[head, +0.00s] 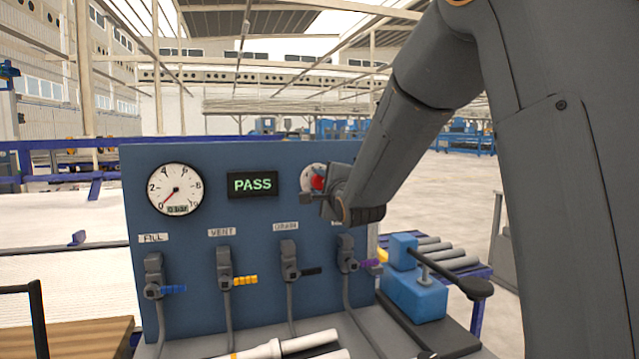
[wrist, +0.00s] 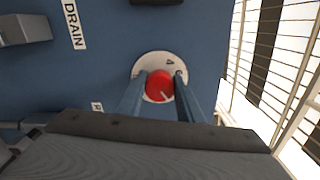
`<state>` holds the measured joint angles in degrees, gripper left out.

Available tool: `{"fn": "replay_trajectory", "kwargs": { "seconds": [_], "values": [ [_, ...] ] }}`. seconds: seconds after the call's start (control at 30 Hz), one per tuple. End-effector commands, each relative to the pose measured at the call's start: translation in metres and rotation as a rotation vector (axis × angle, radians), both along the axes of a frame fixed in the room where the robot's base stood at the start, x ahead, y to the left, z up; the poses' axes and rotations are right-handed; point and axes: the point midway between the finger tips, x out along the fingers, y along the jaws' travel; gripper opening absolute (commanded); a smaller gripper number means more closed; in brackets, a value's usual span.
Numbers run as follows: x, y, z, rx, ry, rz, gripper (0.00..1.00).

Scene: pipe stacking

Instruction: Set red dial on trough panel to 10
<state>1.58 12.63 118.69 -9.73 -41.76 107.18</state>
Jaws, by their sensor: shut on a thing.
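The red dial (wrist: 159,85) sits on a round white plate (wrist: 146,63) on the blue trough panel (wrist: 108,45). In the wrist view a "4" shows on the plate's upper part, and a pale pointer line shows on the dial's face. The other numbers are hidden or too small to read. My gripper (wrist: 160,88) is shut on the red dial, one finger on each side. In the head view the dial (head: 317,182) is partly covered by my gripper (head: 322,190), at the upper right of the panel (head: 240,210).
The panel also bears a round gauge (head: 175,189) with its needle at lower left, and a green "PASS" display (head: 252,185). Below are several valves with coloured handles, such as the yellow one (head: 244,281). A blue pump (head: 415,290) stands at right. Pipes (head: 280,346) lie in front.

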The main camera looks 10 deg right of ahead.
Motion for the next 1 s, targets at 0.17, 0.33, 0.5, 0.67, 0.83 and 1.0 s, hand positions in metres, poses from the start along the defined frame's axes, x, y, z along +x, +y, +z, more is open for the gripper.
{"fn": "replay_trajectory", "kwargs": {
  "seconds": [0.17, 0.33, 0.5, 0.67, 0.83, 1.0],
  "values": [
    [-0.0002, 0.0, -0.0006, 0.065, 0.008, 0.0, 0.11],
    [-0.0002, -0.0001, -0.0006, 0.095, 0.01, 0.0, 0.11],
    [-0.0002, -0.0001, -0.0007, 0.105, 0.011, -0.001, 0.11],
    [-0.0002, -0.0002, -0.0007, 0.105, 0.011, -0.001, 0.11],
    [-0.0002, -0.0002, -0.0007, 0.105, 0.011, -0.001, 0.42],
    [-0.0001, -0.0002, -0.0002, 0.105, 0.01, -0.001, 0.52]
  ]
}}
